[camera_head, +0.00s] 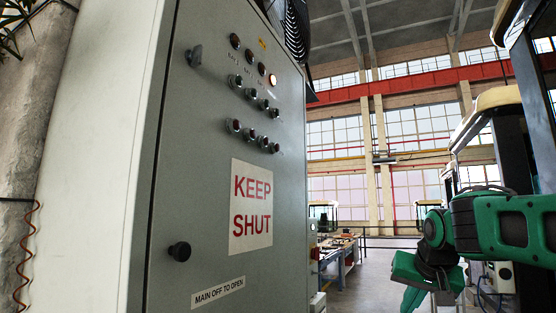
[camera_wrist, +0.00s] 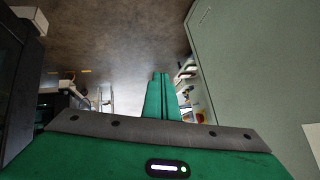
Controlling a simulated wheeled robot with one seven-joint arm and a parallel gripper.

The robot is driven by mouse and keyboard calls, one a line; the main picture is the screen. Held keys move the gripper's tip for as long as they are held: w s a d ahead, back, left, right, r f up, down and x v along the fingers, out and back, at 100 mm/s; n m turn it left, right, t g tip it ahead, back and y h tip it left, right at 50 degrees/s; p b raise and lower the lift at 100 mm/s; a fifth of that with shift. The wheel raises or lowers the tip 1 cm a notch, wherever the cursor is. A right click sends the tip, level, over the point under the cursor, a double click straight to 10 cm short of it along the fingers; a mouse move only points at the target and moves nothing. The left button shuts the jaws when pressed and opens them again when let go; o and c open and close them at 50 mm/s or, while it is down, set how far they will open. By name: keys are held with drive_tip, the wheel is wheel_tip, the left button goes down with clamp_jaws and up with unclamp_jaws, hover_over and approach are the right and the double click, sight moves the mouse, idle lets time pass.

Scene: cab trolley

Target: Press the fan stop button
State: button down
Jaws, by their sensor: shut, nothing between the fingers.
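The grey control cabinet (camera_head: 200,150) fills the left and middle of the head view, its door shut. Its upper door carries a row of lamps (camera_head: 249,56), one of them lit (camera_head: 272,79), with a row of switches (camera_head: 250,93) below and a lower row of dark round buttons (camera_head: 249,134). The labels are too small to read, so I cannot tell which is the fan stop button. My green gripper (camera_head: 408,297) is at the lower right, apart from the cabinet.
A black knob (camera_head: 180,251) and a latch (camera_head: 194,56) stick out from the door, beside a KEEP SHUT sign (camera_head: 251,205). A black fan (camera_head: 296,25) sits at the cabinet top. A workbench (camera_head: 338,257) stands behind. Floor between cabinet and gripper looks clear.

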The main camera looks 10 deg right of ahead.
sight(278, 147)
drive_tip(key=w+a+r+t+y, duration=0.1)
drive_tip(key=w+a+r+t, duration=0.2)
drive_tip(key=r, duration=1)
drive_tip(key=w+a+r+n+t+y, duration=0.1)
drive_tip(key=w+a+r+t, duration=0.3)
drive_tip(key=r, duration=1)
drive_tip(key=w+a+r+t+y, duration=0.3)
drive_tip(key=w+a+r, duration=0.4)
drive_tip(key=r, duration=0.7)
drive_tip(key=shift+w+a+r+t, duration=0.25)
drive_tip(key=shift+a+t, duration=0.05)
drive_tip(key=shift+a, duration=0.6)
drive_tip(key=shift+a, duration=0.1)
drive_tip(key=w+a, duration=0.5)
drive_tip(key=a, duration=0.2)
drive_tip(key=shift+w, duration=0.15)
drive_tip(key=shift+w+a, duration=0.15)
drive_tip(key=shift+a, duration=0.15)
